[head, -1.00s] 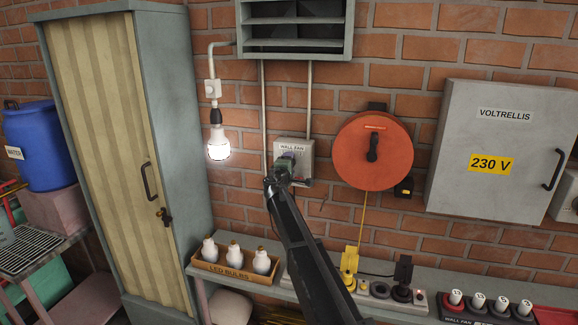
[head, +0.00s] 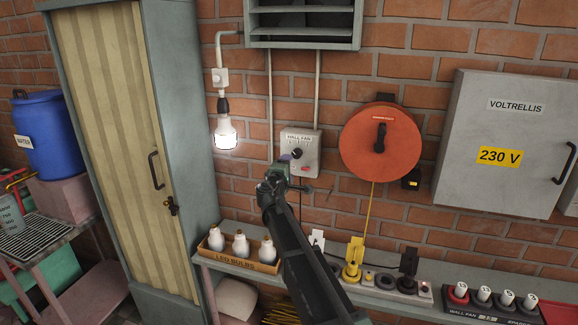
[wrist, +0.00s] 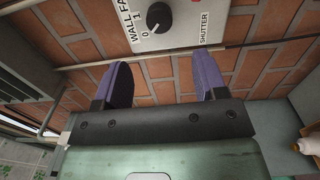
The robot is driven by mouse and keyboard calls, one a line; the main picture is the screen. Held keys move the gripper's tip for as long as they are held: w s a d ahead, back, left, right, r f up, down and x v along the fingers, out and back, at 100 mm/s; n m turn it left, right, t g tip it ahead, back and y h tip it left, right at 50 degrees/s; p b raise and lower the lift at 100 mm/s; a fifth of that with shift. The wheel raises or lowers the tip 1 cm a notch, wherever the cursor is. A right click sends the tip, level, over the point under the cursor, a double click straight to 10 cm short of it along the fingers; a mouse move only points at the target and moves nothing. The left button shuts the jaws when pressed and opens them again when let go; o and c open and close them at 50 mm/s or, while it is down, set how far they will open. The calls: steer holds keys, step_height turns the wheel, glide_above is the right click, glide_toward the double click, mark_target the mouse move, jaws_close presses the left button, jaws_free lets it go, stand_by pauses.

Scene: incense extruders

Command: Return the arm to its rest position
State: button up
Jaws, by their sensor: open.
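My gripper (wrist: 161,66) is open and empty, with its two purple fingers apart in the wrist view. Past the fingertips is the wall fan switch box (wrist: 178,14) with its black knob (wrist: 159,16); a gap shows between the fingers and the box. In the head view my gripper (head: 284,158) is small and partly hidden by my own arm, just below and in front of the switch box (head: 306,139). The knob and a red button are visible there.
An orange reel (head: 400,145) and a grey 230 V cabinet (head: 500,115) are on the wall to the right. A lit bulb (head: 225,132) hangs left. Below, a shelf holds a box of LED bulbs (head: 238,264), plugs and sockets. A tall locker (head: 189,120) stands left.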

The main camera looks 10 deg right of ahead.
steer(key=s+d+f+m+g, duration=0.4)
steer(key=s+f+m+g, duration=0.15)
steer(key=s, duration=0.55)
steer(key=s+d+f+m+g, duration=0.3)
steer(key=s+f+m+g, duration=0.3)
steer(key=s, duration=0.5)
steer(key=s+a+f+g+y, duration=0.1)
steer(key=s+f+g+y, duration=0.1)
steer(key=s, duration=0.9)
steer(key=s+a+f+m+g+y+b, duration=0.1)
steer(key=s+f+g+y, duration=0.2)
steer(key=s, duration=0.8)
step_height(320, 180, down, 2)
steer(key=y, duration=0.2)
steer(key=shift+f+y, duration=0.2)
steer(key=shift+y, duration=0.1)
steer(key=shift+m, duration=0.25)
